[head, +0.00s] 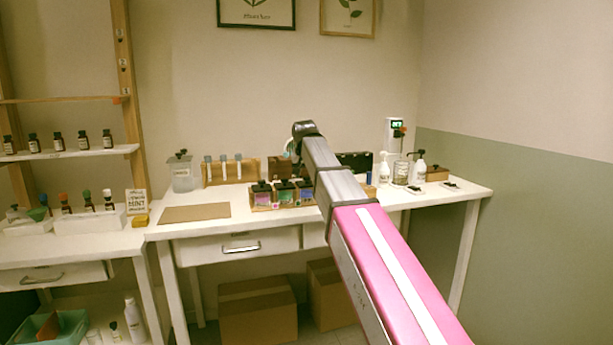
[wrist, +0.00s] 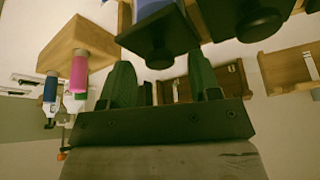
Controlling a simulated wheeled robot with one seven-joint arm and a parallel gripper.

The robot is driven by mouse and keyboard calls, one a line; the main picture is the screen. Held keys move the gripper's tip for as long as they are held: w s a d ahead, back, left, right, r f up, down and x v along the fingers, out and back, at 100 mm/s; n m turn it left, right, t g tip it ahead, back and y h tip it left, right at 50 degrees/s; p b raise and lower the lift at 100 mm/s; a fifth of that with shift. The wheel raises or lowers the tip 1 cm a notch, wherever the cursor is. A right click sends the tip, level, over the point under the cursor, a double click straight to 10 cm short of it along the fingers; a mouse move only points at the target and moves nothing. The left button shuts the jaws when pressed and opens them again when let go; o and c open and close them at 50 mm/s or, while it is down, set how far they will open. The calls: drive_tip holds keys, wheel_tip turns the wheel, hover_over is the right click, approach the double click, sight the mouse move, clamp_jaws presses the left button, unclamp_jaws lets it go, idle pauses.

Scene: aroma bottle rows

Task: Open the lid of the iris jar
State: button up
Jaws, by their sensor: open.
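Several square jars with black lids stand in a wooden rack (head: 265,206) on the white table; I cannot read which one is the iris jar. In the wrist view, a dark knobbed lid (wrist: 160,32) lies just beyond my gripper (wrist: 162,78), with a bluish jar body (wrist: 152,7) behind it. Another dark knobbed lid (wrist: 254,20) is to its right. My gripper's two green fingers are apart, with nothing seen held between them. In the head view my arm reaches over the table behind the rack and the gripper is mostly hidden.
A brown mat (head: 195,213) lies left of the rack. A wooden stand with white tubes (head: 223,168) and a clear container (head: 181,175) are behind it. White pump bottles (head: 418,170) stand at right. A pink cylinder (wrist: 79,72) and wooden block (wrist: 75,42) are near my gripper.

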drive_tip(key=shift+w+f, duration=0.1)
drive_tip(key=shift+f, duration=0.25)
clamp_jaws()
drive_tip(key=shift+w+a+r+g, duration=0.15)
drive_tip(key=shift+w+r+g, duration=0.35)
drive_tip(key=shift+w+g, duration=0.3)
drive_tip(key=shift+w+a+r+g+h, duration=0.15)
drive_tip(key=shift+g+h, duration=0.15)
drive_tip(key=shift+g, duration=0.4)
drive_tip(key=shift+w+d+r+g+h, duration=0.15)
drive_tip(key=shift+g+h, duration=0.15)
drive_tip(key=shift+g, duration=0.4)
drive_tip(key=shift+s+a, duration=0.1)
unclamp_jaws()
